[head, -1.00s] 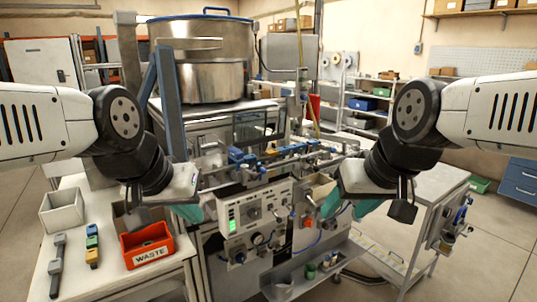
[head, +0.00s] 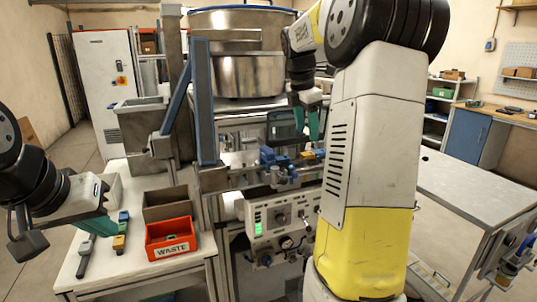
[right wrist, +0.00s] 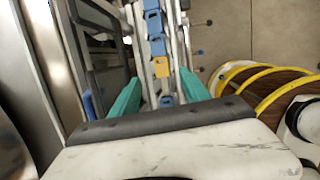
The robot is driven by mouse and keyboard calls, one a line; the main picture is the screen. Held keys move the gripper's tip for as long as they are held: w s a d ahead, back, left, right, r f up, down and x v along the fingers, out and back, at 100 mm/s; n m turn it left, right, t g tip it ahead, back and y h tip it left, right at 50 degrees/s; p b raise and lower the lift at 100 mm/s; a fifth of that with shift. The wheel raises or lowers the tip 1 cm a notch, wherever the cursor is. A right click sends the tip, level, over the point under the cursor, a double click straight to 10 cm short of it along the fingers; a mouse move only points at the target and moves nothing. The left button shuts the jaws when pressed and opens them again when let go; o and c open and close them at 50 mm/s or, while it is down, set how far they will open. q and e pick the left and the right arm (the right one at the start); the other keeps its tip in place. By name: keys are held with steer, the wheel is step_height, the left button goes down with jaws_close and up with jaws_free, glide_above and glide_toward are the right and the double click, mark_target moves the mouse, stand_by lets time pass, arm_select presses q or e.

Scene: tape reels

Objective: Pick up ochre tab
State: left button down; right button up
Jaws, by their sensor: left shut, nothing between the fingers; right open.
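The ochre tab (head: 308,155) sits on the machine's rail beside blue parts. In the right wrist view the ochre tab (right wrist: 162,67) lies in line with blue tabs (right wrist: 155,30), between the fingers in the picture. My right gripper (head: 306,135) is open above the rail, fingers pointing down; it also shows in the right wrist view (right wrist: 160,78). A gap to the tab seems to remain, but its depth is hard to tell.
An orange WASTE bin (head: 170,256) and a brown box (head: 166,207) stand on the left table (head: 135,279). A blue upright (head: 203,105) and a steel vessel (head: 240,75) stand close to the rail.

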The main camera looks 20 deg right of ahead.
mark_target(308, 153)
steer(key=x, duration=0.7)
steer(key=shift+s+a+f, duration=0.15)
steer(key=shift+a+f, duration=0.05)
steer(key=shift+f, duration=0.2)
jaws_close()
